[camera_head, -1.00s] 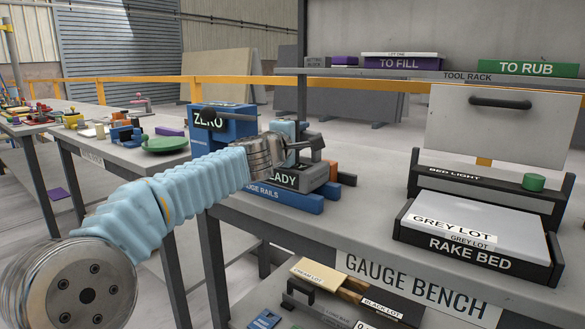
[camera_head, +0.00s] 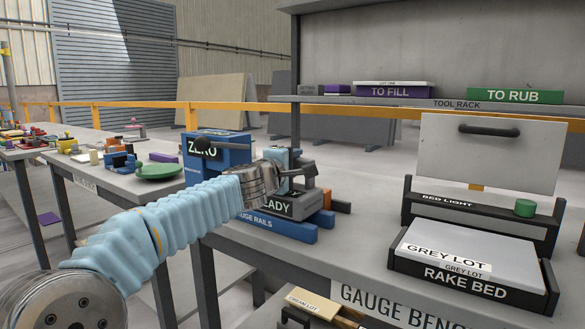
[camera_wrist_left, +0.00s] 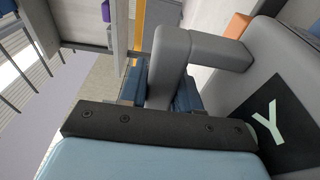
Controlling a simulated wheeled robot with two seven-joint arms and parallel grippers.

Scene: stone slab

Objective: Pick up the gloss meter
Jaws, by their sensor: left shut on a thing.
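The gloss meter appears to be the grey block with a black label (camera_head: 275,206), partly hidden behind my left wrist; its label ends in "ADY". It sits at the blue gauge rails (camera_head: 262,229) on the gauge bench. My left gripper (camera_head: 298,176) is at its top, shut on its grey handle. Whether the meter is clear of the rails is hidden. My right gripper is not in view.
A blue box marked ZERO (camera_head: 205,165) stands just left of the meter. The rake bed (camera_head: 470,275) is at the right, with the tool rack (camera_head: 455,103) behind. The bench top (camera_head: 350,235) between meter and rake bed is free.

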